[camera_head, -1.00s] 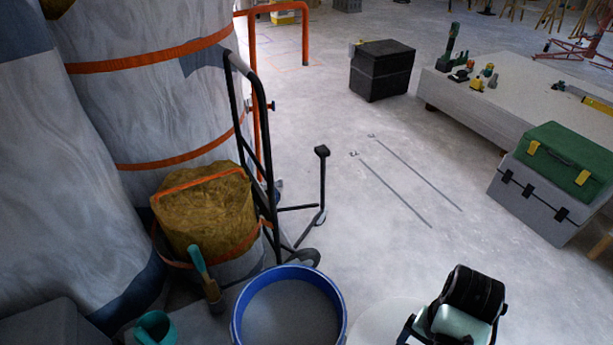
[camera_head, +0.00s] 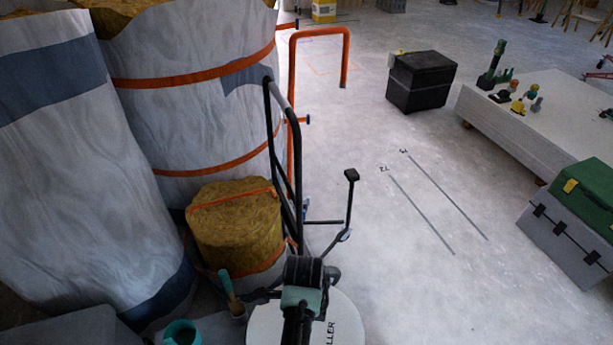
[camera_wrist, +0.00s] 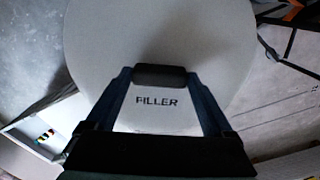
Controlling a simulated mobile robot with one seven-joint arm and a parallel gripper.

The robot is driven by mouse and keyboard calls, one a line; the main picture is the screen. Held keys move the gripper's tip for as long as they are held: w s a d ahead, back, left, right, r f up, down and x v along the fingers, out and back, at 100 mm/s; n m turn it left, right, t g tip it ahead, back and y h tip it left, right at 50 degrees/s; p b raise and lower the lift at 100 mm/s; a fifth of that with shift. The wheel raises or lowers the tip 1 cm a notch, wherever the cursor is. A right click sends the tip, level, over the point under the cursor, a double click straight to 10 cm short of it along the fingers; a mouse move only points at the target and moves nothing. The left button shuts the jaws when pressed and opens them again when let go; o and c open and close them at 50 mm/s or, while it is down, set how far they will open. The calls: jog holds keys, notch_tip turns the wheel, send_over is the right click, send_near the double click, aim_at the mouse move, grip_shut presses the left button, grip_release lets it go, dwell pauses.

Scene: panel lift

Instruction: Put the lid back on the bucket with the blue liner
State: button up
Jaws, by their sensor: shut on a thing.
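The pale round lid (camera_head: 264,325), printed "FILLER", shows at the bottom of the head view, partly behind my arm. It fills much of the wrist view (camera_wrist: 160,32). My gripper (camera_wrist: 160,78) is shut on the dark handle at the middle of the lid. No blue rim shows in either view; the bucket with the blue liner is hidden, and the lid covers the place where it stood. I cannot tell whether the lid touches the bucket or is held above it.
A hand truck (camera_head: 284,165) and a strapped yellow-brown bundle (camera_head: 237,226) stand just behind the lid. Large wrapped rolls (camera_head: 85,165) fill the left. A teal cup (camera_head: 181,332) and a brush (camera_head: 232,296) are at lower left.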

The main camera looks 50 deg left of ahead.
jog(key=shift+f+b, duration=2.4)
jog(key=shift+b, duration=0.2)
jog(key=shift+w+f+b, duration=0.1)
jog(key=shift+f+b, duration=0.3)
jog(key=shift+f, duration=0.35)
jog(key=shift+p, duration=0.65)
jog(key=shift+f+p, duration=0.15)
jog(key=shift+p, duration=0.2)
jog(key=o, duration=1.2)
